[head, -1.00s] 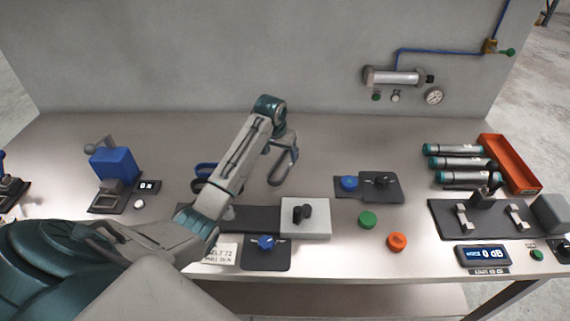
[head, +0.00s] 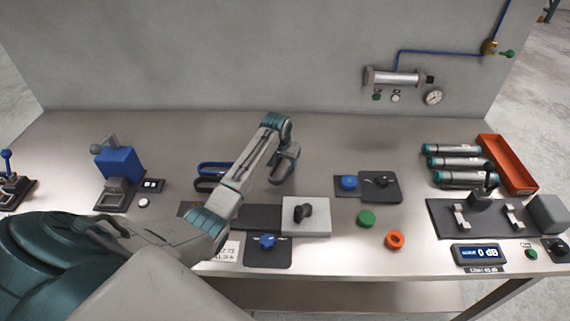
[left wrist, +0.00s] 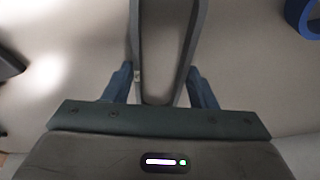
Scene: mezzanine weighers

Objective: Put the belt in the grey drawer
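My left gripper (head: 287,150) is over the middle of the table. Its fingers also show in the left wrist view (left wrist: 161,88), on the two sides of a dark grey belt (left wrist: 194,38), and appear closed on this loop. The same belt hangs below the gripper in the head view (head: 283,172). A light grey block with a black knob (head: 318,224) stands in front of the gripper and looks like the grey drawer. A dark flat area (head: 258,217) adjoins its left side; I cannot tell if it is an opening. My right gripper is out of view.
A blue belt (head: 212,168) and a black belt (head: 206,185) lie left of my forearm. A blue press (head: 118,162) stands at left. Blue, green (head: 366,218) and orange (head: 395,240) round parts lie right of the block. A dark fixture (head: 480,222) stands farther right.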

